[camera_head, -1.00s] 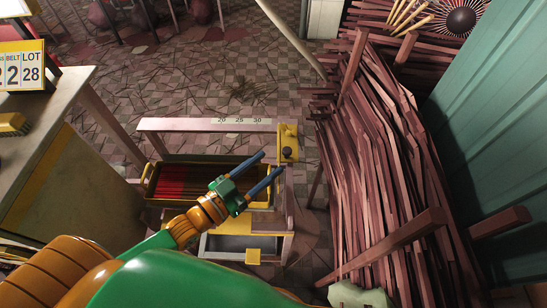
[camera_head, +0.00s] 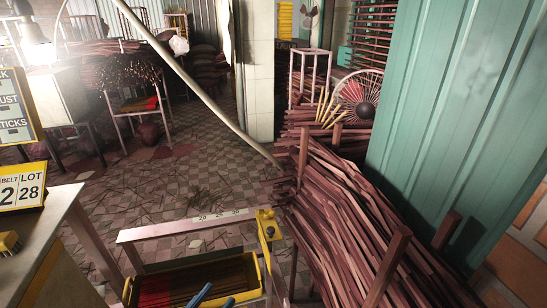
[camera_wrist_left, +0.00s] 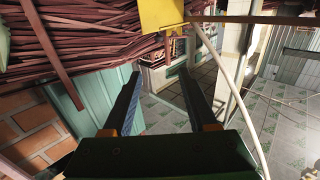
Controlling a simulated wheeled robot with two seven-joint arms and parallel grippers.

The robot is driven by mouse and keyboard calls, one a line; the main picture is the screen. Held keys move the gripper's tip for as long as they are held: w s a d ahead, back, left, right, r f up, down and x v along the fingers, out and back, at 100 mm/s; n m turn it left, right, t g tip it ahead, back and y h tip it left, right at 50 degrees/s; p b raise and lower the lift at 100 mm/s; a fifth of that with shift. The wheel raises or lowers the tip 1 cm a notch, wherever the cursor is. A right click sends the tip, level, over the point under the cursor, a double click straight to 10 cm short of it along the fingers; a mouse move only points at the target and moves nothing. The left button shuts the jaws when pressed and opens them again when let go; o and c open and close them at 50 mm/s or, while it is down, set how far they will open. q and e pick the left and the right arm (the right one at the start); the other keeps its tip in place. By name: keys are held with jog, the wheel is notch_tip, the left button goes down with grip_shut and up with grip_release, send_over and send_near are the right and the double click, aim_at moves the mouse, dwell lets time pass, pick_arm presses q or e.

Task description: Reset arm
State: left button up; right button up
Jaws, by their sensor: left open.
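My left gripper (camera_head: 212,299) shows only by its blue fingertips at the bottom edge of the head view, over the near side of the yellow tray (camera_head: 258,274) of dark and red sticks. In the left wrist view its two fingers (camera_wrist_left: 160,98) stand apart with nothing between them, so it is open and empty. The rest of the left arm is out of the head view. My right gripper is in neither view.
A pile of reddish sticks (camera_head: 340,215) fills the right, beside a teal corrugated wall (camera_head: 455,120). A grey scale bar (camera_head: 185,228) crosses behind the tray. A table (camera_head: 50,225) stands left. Tiled floor (camera_head: 185,195) is open beyond, with a slanting pole (camera_head: 190,80).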

pick_arm(q)
notch_tip(320, 180, down, 7)
jog(key=s+n+g+y, duration=0.1)
jog(key=s+g+y, duration=0.1)
jog(key=g+y, duration=0.25)
jog(key=s+a+f+n+g+y, duration=0.35)
jog(key=s+g, duration=0.45)
jog(key=s, duration=0.4)
notch_tip(320, 180, down, 16)
jog(key=s, duration=0.1)
jog(key=s+a+f+m+g, duration=0.1)
jog(key=s+a+f+g, duration=0.1)
jog(key=s+f, duration=0.9)
jog(key=shift+s+a+y, duration=0.4)
jog(key=shift+s+a, duration=0.05)
jog(key=shift+s, duration=0.5)
